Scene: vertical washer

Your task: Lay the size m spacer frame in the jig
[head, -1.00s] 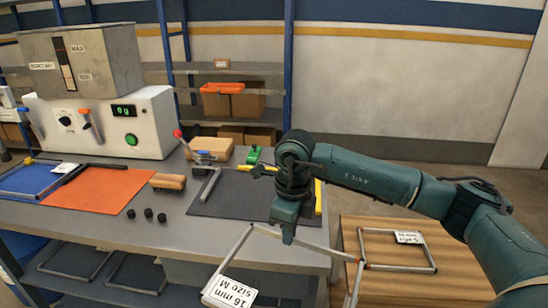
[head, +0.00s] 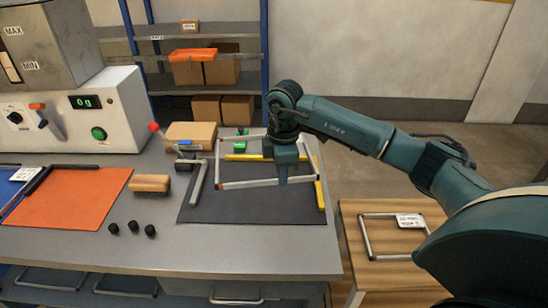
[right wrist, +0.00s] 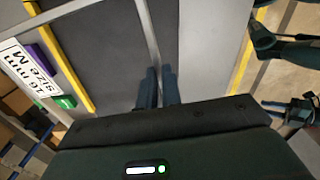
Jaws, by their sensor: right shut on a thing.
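My right gripper (head: 283,180) is shut on one bar of the size M spacer frame (head: 245,184), a thin light-metal rectangle. The frame is over the dark mat (head: 240,208) of the jig, inside or close to its yellow bars (head: 320,190); I cannot tell whether it touches the mat. In the right wrist view the fingers (right wrist: 157,88) close around the frame's bar (right wrist: 148,30), and the label "16 mm size M" (right wrist: 30,68) shows at the left. The gripper hides part of the frame.
A grey clamp bar (head: 197,182) stands at the mat's left. A wooden brush (head: 150,184), several black knobs (head: 132,228) and an orange mat (head: 70,195) lie further left. Another labelled frame (head: 370,238) lies on the wooden side table (head: 390,280).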

